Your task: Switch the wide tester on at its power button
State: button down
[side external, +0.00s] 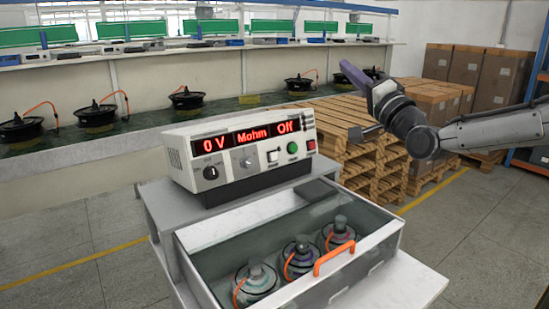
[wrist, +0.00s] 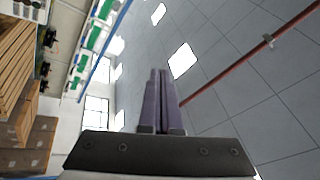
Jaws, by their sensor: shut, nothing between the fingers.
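The wide tester (side external: 240,148) is a cream box on a grey stand in the side external view. Its red displays read "0 V", "Mohm" and "Off". Its front has a black knob (side external: 211,173), a grey dial, a small white switch marked below (side external: 272,156), a green button (side external: 292,148) and a red button (side external: 311,145). The label under the white switch is too small to read surely. My gripper (side external: 347,72) is up and to the right of the tester, apart from it. In the wrist view its purple fingers (wrist: 160,95) are together and empty, pointing at the ceiling.
A clear-lidded bin (side external: 207,236) with an orange handle (side external: 334,258) stands in front of the tester and holds several hub motors. Wooden pallets (side external: 345,150) and cardboard boxes (side external: 465,75) stand behind my arm. A long bench with motors runs along the back.

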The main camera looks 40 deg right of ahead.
aim_at(273, 156)
jog(key=w+d+f+m+t+h, duration=0.1)
jog(key=w+f+m+t+h, duration=0.1)
jog(key=w+f+m+h, duration=0.55)
jog(key=w+f+n+y, duration=0.1)
jog(key=w+f+y, duration=0.1)
jog(key=f, duration=0.7)
jog(key=w+a+f+n+g+y, duration=0.1)
jog(key=w+f, duration=0.3)
jog(key=f, duration=0.6)
jog(key=shift+w+a+n+g+y, duration=0.15)
jog(key=shift+n+g+y, duration=0.2)
jog(key=shift+n, duration=0.3)
jog(key=shift+w+f, duration=0.35)
jog(key=shift+w, duration=1.1)
jog(key=shift+w+f, duration=0.3)
jog(key=shift+w, duration=1.1)
jog(key=shift+w+f, duration=0.35)
jog(key=shift+w, duration=1.1)
jog(key=shift+w, duration=0.1)
jog(key=shift+w+f, duration=0.15)
jog(key=shift+w, duration=0.15)
